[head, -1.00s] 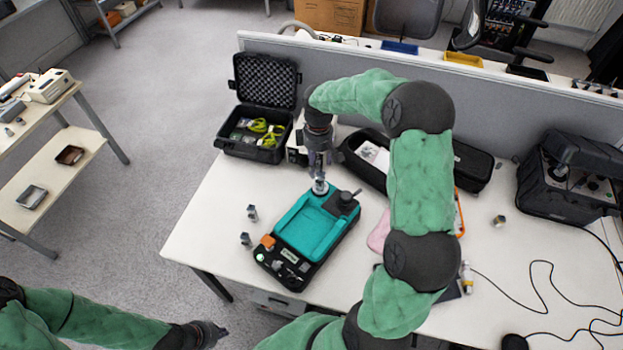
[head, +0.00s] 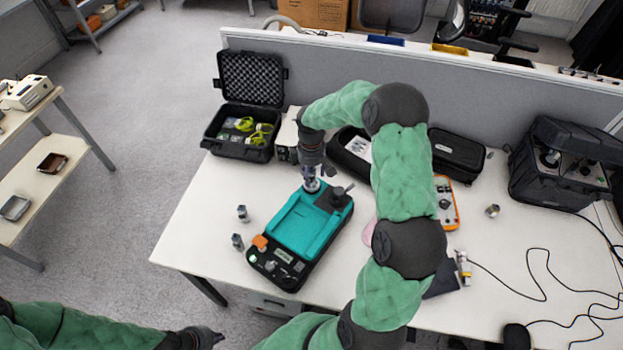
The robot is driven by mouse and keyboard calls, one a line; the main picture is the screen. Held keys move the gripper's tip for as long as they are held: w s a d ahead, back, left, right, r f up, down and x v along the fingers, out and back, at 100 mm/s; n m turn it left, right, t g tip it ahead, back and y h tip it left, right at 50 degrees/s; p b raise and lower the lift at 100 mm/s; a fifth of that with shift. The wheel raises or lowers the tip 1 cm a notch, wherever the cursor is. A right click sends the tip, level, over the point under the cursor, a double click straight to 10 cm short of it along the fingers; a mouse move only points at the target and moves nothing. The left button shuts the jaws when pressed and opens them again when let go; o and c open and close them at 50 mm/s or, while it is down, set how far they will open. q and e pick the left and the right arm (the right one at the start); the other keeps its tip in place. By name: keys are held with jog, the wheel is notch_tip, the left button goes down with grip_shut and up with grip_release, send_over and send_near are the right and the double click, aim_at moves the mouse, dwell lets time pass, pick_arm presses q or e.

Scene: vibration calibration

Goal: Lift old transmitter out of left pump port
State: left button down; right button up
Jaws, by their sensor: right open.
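The teal-and-black pump unit (head: 300,228) lies on the white table, its ports at the far end. A small silvery transmitter (head: 312,186) stands upright at the left of that end, beside a black knob (head: 332,199). My right gripper (head: 313,176) points down from above, open, with its fingers at the transmitter's upper part. The fingers hide that part, and I cannot tell whether they touch it.
Two small silvery-dark devices (head: 243,213) (head: 237,242) stand left of the pump unit. An open black case (head: 240,132) and a black pouch (head: 350,150) lie behind it. My right arm covers the table to the right. A grey partition (head: 480,120) closes the back.

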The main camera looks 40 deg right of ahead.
notch_tip(320, 180, down, 2)
jog(key=shift+f, duration=0.1)
grip_shut()
jog(key=shift+r, duration=0.2)
jog(key=shift+r, duration=0.6)
jog(key=s+a+r+p, duration=0.3)
jog(key=s+a+r, duration=0.2)
jog(key=r, duration=0.2)
jog(key=s+a+r+p, duration=0.3)
jog(key=s+a+r, duration=0.2)
jog(key=r, duration=0.3)
jog(key=shift+r+p, duration=0.3)
